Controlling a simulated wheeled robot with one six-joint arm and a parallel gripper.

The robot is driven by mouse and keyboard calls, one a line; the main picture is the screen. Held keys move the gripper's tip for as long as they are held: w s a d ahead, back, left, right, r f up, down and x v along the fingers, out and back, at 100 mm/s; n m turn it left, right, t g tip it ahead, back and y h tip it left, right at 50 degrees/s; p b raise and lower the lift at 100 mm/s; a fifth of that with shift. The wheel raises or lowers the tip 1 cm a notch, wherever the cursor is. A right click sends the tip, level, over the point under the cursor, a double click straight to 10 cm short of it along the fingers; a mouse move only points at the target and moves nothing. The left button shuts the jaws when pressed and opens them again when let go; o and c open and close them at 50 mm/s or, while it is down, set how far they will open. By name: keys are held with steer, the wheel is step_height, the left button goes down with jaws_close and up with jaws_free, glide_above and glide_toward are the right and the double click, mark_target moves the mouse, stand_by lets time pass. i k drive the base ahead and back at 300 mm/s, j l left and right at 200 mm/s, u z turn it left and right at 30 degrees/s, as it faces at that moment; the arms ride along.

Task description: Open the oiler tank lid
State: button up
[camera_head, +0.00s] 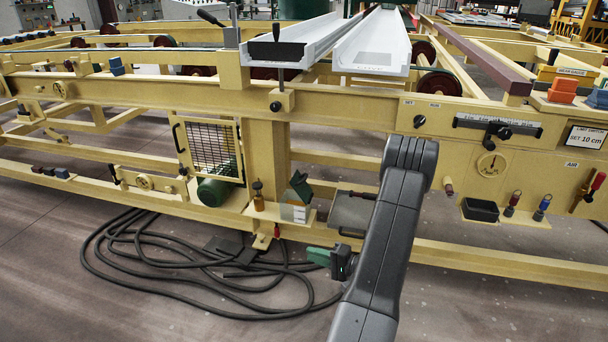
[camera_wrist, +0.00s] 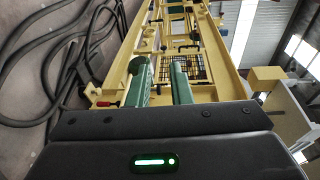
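The tank cannot be clearly told apart there.
An amber bottle (camera_head: 258,198) stands left of the tank. A grey box (camera_head: 351,212) is to its right. A mesh guard (camera_head: 212,146) and green motor (camera_head: 216,191) are further left. Black hoses (camera_head: 150,262) lie coiled on the floor. A red-handled part (camera_head: 277,231) hangs below the shelf.

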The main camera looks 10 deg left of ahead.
mark_target(298, 181)
steer(key=i+l+u, duration=0.25)
steer(key=i+l, duration=0.15)
steer(key=i, duration=0.3)
steer(key=i+l+u, duration=0.25)
steer(key=i+l, duration=0.3)
steer(key=i, duration=0.15)
